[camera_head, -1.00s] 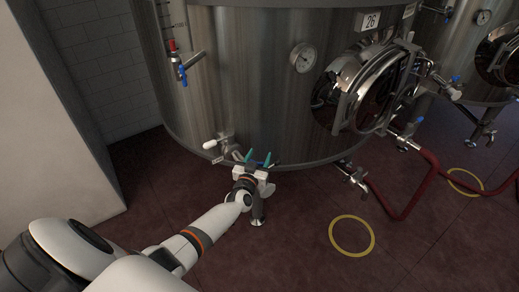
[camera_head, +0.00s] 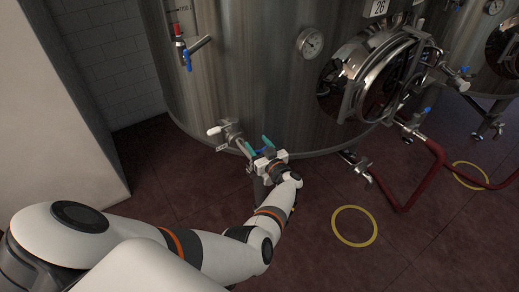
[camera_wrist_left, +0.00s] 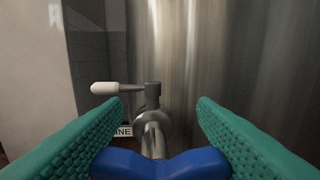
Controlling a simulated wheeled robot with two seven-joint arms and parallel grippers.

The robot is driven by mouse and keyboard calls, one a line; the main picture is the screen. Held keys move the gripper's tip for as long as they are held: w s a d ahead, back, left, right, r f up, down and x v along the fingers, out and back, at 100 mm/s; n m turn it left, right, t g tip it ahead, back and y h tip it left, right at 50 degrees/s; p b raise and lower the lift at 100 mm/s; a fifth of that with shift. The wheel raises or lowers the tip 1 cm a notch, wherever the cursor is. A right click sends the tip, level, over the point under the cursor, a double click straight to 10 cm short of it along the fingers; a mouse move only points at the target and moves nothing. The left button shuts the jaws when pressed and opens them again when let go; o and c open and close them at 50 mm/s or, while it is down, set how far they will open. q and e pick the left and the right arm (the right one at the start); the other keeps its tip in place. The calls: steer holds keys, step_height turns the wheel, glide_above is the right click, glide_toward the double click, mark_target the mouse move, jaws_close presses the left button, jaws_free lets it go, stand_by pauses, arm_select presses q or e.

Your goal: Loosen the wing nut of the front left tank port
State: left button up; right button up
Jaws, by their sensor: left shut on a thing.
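The front left tank port (camera_head: 229,134) is a steel pipe with a valve and a white lever handle (camera_head: 215,130), low on the tank. In the left wrist view the port (camera_wrist_left: 154,124) runs toward me from the tank wall. A blue wing nut (camera_wrist_left: 165,165) lies between the two teal fingers at the bottom of that view. My left gripper (camera_head: 258,146) is shut on the wing nut at the near end of the port. The wing nut's lower part and its clamp are hidden. My right gripper is not in view.
The large steel tank (camera_head: 250,80) stands close beyond my gripper. A round hatch (camera_head: 385,75) and a red hose (camera_head: 425,185) are to the right. A yellow floor ring (camera_head: 354,226) lies on clear floor. A white wall (camera_head: 60,110) stands at left.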

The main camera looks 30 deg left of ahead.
arm_select(q)
steer(key=shift+a+r+n+g+y+b, duration=0.1)
steer(key=shift+n+g+y+b, duration=0.2)
steer(key=shift+n+g+b, duration=0.3)
steer(key=o, duration=1)
steer(key=shift+s, duration=0.1)
